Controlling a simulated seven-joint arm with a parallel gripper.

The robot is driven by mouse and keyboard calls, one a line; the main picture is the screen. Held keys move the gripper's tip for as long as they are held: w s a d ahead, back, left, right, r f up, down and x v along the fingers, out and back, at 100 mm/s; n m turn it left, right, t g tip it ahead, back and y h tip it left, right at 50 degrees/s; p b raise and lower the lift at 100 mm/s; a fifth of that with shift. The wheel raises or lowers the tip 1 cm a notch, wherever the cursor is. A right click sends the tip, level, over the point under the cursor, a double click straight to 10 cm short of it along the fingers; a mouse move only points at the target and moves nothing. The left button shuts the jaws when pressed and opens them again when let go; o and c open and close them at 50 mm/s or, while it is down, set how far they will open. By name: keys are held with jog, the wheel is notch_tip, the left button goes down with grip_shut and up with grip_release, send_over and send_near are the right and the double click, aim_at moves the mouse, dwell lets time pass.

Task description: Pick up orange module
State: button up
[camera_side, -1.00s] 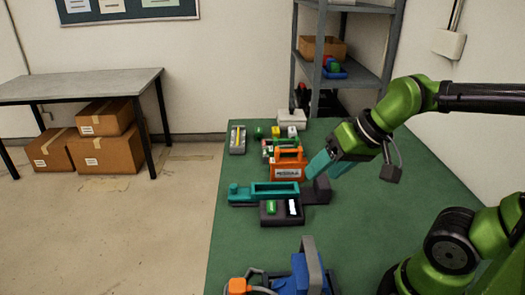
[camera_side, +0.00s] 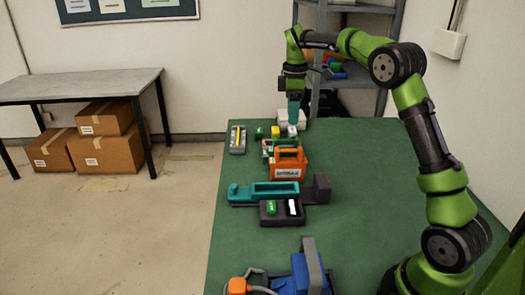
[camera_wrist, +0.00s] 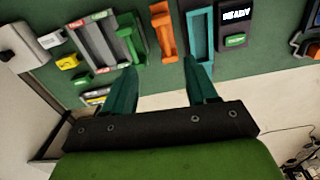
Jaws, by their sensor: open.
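The orange module (camera_side: 289,165) is a block with a handle on top and a white label on its front. It stands upright near the middle of the green table. In the wrist view the orange module (camera_wrist: 162,32) shows at the top centre, ahead of the fingers. My gripper (camera_side: 293,120) points down at the far end of the table, behind the orange module and apart from it. Its teal fingers (camera_wrist: 160,68) are spread with nothing between them.
Blue equipment (camera_side: 303,275) is nearest. The table's right side is clear.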

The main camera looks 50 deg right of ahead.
send_near(289, 160)
jog(key=shift+n, duration=0.4)
jog(key=f, duration=0.5)
jog(key=shift+d+f, duration=0.1)
jog(key=shift+d, duration=0.2)
jog(key=f, duration=0.5)
jog(key=shift+w+a+f, duration=0.1)
jog(key=shift+a, duration=0.1)
grip_shut()
